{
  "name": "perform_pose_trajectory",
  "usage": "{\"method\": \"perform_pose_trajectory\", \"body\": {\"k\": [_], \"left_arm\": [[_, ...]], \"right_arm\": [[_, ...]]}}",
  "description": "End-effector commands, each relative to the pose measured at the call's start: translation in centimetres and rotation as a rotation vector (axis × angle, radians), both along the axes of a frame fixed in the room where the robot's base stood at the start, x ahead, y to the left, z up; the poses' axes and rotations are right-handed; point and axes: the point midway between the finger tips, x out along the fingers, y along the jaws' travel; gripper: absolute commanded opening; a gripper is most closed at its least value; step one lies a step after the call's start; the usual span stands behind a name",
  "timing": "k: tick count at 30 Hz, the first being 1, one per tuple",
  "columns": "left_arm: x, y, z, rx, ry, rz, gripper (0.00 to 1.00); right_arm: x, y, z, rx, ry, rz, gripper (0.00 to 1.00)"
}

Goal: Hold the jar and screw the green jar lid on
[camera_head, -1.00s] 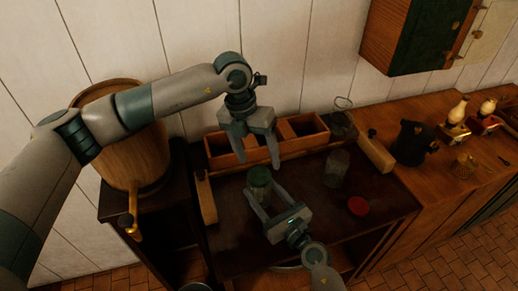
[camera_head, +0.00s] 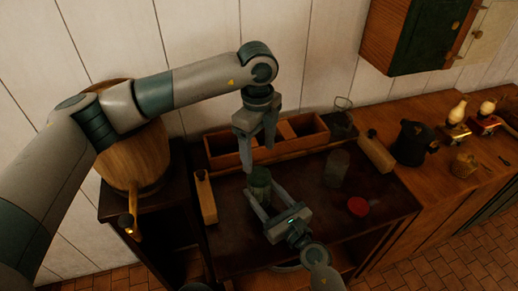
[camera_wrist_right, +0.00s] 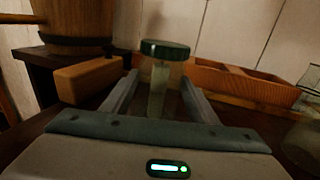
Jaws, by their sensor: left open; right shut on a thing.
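The glass jar (camera_wrist_right: 159,88) stands upright on the dark tabletop. The green lid (camera_head: 259,174) sits on its mouth and looks level in the right wrist view (camera_wrist_right: 165,49); how tightly it is seated I cannot tell. My right gripper (camera_head: 264,191) is shut on the jar from the front, below the lid, with a finger on each side. My left gripper (camera_head: 257,156) points down above and slightly behind the lid. Its fingers are open, with nothing between them, and appear clear of the lid.
A second glass jar (camera_head: 336,168) stands to the right, with a red lid (camera_head: 357,206) lying nearby. A wooden divided box (camera_head: 222,153) runs along the back. Wooden blocks (camera_head: 206,198) (camera_head: 377,152) stand at both sides. A wooden barrel (camera_head: 135,165) is at left. The front right tabletop is clear.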

Motion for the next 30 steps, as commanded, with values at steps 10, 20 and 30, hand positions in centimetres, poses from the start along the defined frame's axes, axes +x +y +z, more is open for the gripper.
{"method": "perform_pose_trajectory", "body": {"k": [10,20,30], "left_arm": [[0.0,0.0,0.2,0.017,-0.005,0.132,0.68],[0.0,0.0,0.1,0.018,-0.005,0.131,0.68],[0.0,0.0,-2.5,0.018,-0.002,0.131,0.68]], "right_arm": [[0.0,0.0,0.0,-0.001,0.001,0.0,0.0],[0.0,0.0,0.0,-0.001,0.001,0.0,0.0],[0.0,0.0,0.0,-0.001,0.001,0.0,0.0]]}}
